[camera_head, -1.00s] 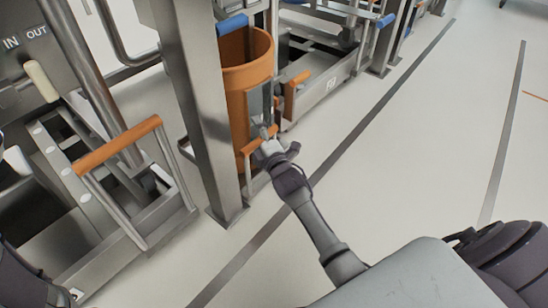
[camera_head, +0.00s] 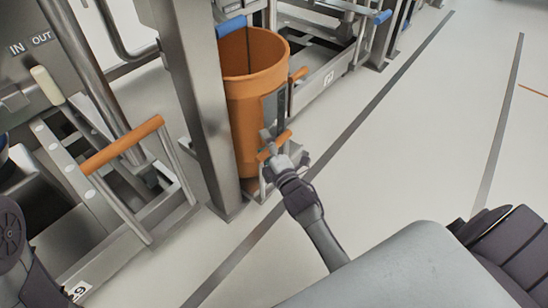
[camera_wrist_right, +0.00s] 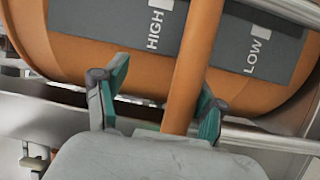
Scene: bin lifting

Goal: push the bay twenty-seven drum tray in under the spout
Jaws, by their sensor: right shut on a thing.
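The orange drum (camera_head: 255,95) stands upright behind a steel post in the head view, on a low tray whose frame is mostly hidden. The tray's orange handle bar (camera_head: 284,137) sticks out low in front of the drum. My right gripper (camera_head: 270,150) is shut on this handle. In the right wrist view, the green-padded fingers (camera_wrist_right: 163,102) are on either side of the orange bar (camera_wrist_right: 196,62). The drum's grey plate there reads HIGH and LOW (camera_wrist_right: 230,40). I cannot make out the spout clearly. My left arm shows at the left edge, but its gripper is out of view.
A steel post (camera_head: 205,130) stands just left of the drum. Another bay frame (camera_head: 330,75) lies beyond the drum. The floor to the right is clear, with grey lines.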

